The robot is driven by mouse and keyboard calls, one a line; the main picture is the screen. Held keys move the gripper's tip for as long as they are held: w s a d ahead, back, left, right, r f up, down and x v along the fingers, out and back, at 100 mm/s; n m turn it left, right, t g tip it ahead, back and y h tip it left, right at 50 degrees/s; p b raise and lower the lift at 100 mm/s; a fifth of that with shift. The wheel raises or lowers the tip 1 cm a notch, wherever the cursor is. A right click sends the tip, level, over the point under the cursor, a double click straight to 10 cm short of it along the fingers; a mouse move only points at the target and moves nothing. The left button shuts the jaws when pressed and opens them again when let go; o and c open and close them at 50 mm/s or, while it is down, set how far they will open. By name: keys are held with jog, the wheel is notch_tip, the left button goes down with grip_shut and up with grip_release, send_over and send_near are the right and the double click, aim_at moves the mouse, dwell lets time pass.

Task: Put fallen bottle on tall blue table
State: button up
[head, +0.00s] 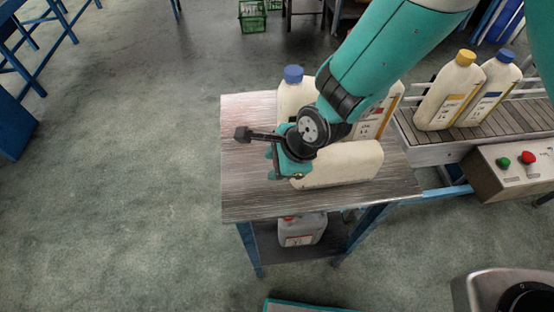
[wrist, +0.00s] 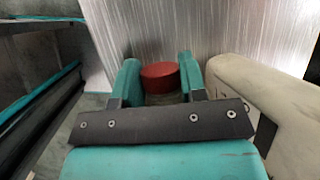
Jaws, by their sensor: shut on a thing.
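The fallen cream bottle (head: 345,166) lies on its side on or just above the grey table top (head: 250,205), its body pointing right. My gripper (head: 274,163) is at its left end and hides its neck in the head view. In the wrist view my gripper (wrist: 160,84) is shut around the neck area, with a red cap (wrist: 159,75) between the fingers. I cannot tell whether the bottle touches the table. This table has blue legs; blue frames (head: 38,62) also stand at the upper left, and I cannot tell which is the tall one.
A blue-capped bottle (head: 293,92) stands behind my gripper, and a labelled one (head: 391,107) is partly behind my arm. Two bottles (head: 448,94) stand on the conveyor (head: 425,148) at right. A grey container (head: 302,230) sits on the lower shelf. Floor at left is clear.

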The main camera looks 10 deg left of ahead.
jog(key=shift+f, duration=0.15)
jog(key=o, duration=0.9)
jog(key=shift+r, duration=0.2)
jog(key=s+d+r+n+b, duration=0.1)
jog(key=s+d+r+n, duration=0.1)
jog(key=d+r+n, duration=0.45)
jog(key=s+d+r+n+b, duration=0.1)
jog(key=s+d+r+n, duration=0.15)
jog(key=d+r, duration=0.7)
jog(key=s+d+r+n, duration=0.1)
jog(key=s+r+n, duration=0.1)
jog(key=n, duration=0.2)
jog(key=s+d+r+n, duration=0.2)
jog(key=r+n, duration=0.1)
jog(key=n, duration=0.1)
jog(key=s+d+r+n+g, duration=0.1)
jog(key=s+r+n, duration=0.1)
jog(key=n, duration=0.2)
jog(key=shift+s+d+r+h, duration=0.15)
jog(key=shift+s+d+h, duration=0.1)
jog(key=shift+h, duration=0.15)
